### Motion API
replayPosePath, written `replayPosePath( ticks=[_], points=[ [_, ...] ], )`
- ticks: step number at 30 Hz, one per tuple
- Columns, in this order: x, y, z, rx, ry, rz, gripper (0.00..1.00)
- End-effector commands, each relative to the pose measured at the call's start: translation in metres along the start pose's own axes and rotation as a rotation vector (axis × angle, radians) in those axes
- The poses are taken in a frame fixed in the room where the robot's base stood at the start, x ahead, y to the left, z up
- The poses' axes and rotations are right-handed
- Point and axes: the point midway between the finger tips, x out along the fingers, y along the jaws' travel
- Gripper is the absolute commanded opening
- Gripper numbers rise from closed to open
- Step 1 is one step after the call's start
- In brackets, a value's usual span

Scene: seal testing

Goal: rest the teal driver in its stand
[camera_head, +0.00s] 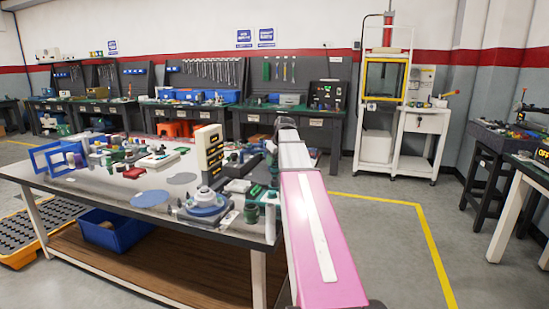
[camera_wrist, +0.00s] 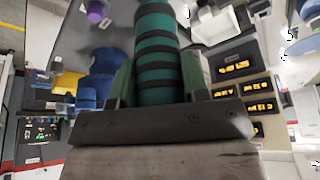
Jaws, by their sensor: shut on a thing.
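The teal driver (camera_wrist: 155,45) has a teal handle with black bands. In the wrist view it stands out from between the two green fingers of my gripper (camera_wrist: 156,80), which is shut on it. Its far end runs out of the top of that view. In the head view my arm reaches over the right end of the grey worktable (camera_head: 110,200), and I cannot make out the gripper or the driver clearly there. Small dark green holders (camera_head: 251,212) stand at the table's right edge beside my arm; I cannot tell whether one is the driver's stand.
The table is crowded. A stack of displays with yellow digits (camera_head: 209,153) stands mid-table and shows in the wrist view (camera_wrist: 238,67). A blue round-based device (camera_head: 204,205), grey discs (camera_head: 150,198) and a blue frame (camera_head: 57,158) lie around. Open floor is at the right.

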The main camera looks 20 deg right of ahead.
Motion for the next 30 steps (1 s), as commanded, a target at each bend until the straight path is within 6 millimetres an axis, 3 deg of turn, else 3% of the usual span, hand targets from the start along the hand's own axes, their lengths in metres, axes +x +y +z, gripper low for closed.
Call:
replayPosePath(
  ticks=[30],
  points=[
    [0.011,0.0,0.005,0.0,-0.001,-0.001,0.13]
  ],
)
